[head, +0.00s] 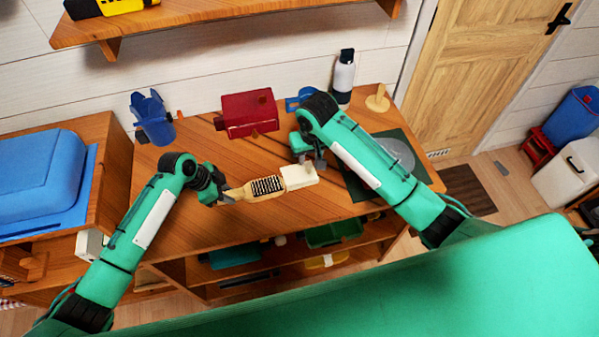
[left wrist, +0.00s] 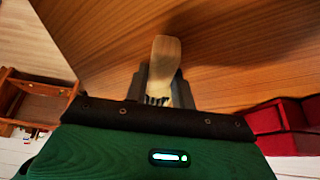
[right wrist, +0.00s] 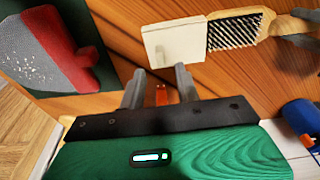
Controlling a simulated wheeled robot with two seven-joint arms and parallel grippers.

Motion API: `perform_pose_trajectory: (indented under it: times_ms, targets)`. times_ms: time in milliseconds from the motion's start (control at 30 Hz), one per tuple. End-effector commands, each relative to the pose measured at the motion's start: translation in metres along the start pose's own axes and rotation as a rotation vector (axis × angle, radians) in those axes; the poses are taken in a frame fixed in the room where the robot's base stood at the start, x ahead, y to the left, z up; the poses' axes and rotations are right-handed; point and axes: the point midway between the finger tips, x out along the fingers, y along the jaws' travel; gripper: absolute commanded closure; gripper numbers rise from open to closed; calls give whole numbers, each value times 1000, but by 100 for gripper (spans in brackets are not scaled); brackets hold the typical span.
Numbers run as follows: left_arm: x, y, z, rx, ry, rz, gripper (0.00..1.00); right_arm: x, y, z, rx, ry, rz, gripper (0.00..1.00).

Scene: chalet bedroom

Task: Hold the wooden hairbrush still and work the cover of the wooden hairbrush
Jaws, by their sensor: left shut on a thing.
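The wooden hairbrush (head: 265,188) is held over the table, its dark bristles facing up; it also shows in the right wrist view (right wrist: 246,28). Its cream cover (head: 298,177) sits at the far end of the brush head, with part of the bristles bare beside it. The cover (right wrist: 176,44) has a small tab on it. My left gripper (head: 224,196) is shut on the brush handle, whose end (left wrist: 166,58) sticks out past the fingers. My right gripper (head: 313,162) is beside the cover; in the right wrist view its fingers (right wrist: 160,85) are apart and empty, with the cover just beyond the tips.
A red box (head: 249,113), a blue holder (head: 152,118), a bottle (head: 343,76) and a wooden peg stand (head: 378,99) stand along the back of the table. A shelf (head: 190,20) hangs above.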

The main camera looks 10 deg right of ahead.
Motion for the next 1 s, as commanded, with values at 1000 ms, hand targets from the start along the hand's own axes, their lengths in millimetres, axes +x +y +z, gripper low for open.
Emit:
perform_pose_trajectory:
  times_ms: [1000]
  targets:
    - [0,0,0,0,0,0,95,58,0,0,0,1,1,99]
